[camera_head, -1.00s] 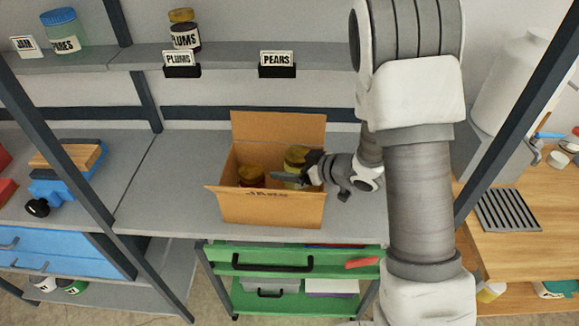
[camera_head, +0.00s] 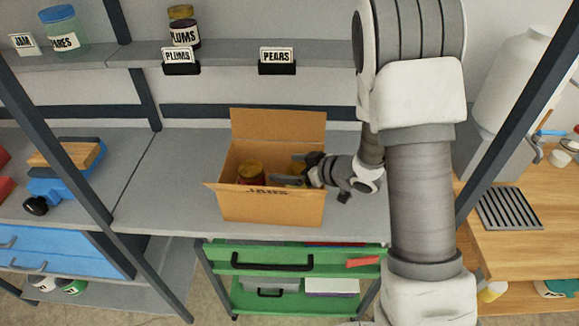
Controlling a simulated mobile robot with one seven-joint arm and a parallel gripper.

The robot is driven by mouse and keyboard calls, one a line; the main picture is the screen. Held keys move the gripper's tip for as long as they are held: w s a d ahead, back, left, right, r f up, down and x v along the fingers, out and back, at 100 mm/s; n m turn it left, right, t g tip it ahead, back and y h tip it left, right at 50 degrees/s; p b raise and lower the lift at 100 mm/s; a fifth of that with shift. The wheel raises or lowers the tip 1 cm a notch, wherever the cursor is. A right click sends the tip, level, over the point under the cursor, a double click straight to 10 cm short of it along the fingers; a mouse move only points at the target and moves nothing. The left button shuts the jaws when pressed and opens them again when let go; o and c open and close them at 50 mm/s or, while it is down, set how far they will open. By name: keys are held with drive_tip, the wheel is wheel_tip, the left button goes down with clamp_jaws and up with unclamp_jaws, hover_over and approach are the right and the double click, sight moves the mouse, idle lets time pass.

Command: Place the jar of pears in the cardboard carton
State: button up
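The open cardboard carton (camera_head: 272,208), marked JARS, stands on the grey workbench with its back flap up. A dark red jar with a gold lid (camera_head: 250,172) sits inside at the left. The jar of pears (camera_head: 296,169), yellowish, is low in the right half of the carton, mostly hidden by my gripper and the front wall. My gripper (camera_head: 294,168) reaches in from the right over the carton. Its two fingers look spread, one nearer and one farther, with the jar between and below them. Whether a finger still touches the jar cannot be seen.
The shelf behind holds a PEARS sign (camera_head: 277,60) with empty space above it, a plums jar (camera_head: 183,27) and a blue-lidded jar (camera_head: 63,30). Green drawers (camera_head: 290,262) are below. Dark posts stand at both sides.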

drive_tip(key=shift+r, duration=0.1)
drive_tip(key=shift+r+p, duration=0.3)
drive_tip(key=shift+p, duration=0.05)
drive_tip(key=p+v, duration=0.1)
drive_tip(key=v, duration=1.1)
drive_tip(key=shift+w+r, duration=0.1)
drive_tip(key=shift+r, duration=0.1)
drive_tip(key=w+d+r+m+t+h, duration=0.25)
drive_tip(key=d+r+m+h, duration=0.35)
drive_tip(key=d+r+h, duration=0.6)
drive_tip(key=s+a+r+m+g+y, duration=0.1)
drive_tip(key=s+a+r+m+g, duration=0.1)
drive_tip(key=s, duration=0.9)
drive_tip(key=s+a+r+m+g+y, duration=0.1)
drive_tip(key=s+a, duration=0.3)
drive_tip(key=s, duration=0.7)
drive_tip(key=shift+a+r+m+g, duration=0.15)
drive_tip(key=shift+r+m+g, duration=0.35)
drive_tip(key=shift+m+g, duration=0.25)
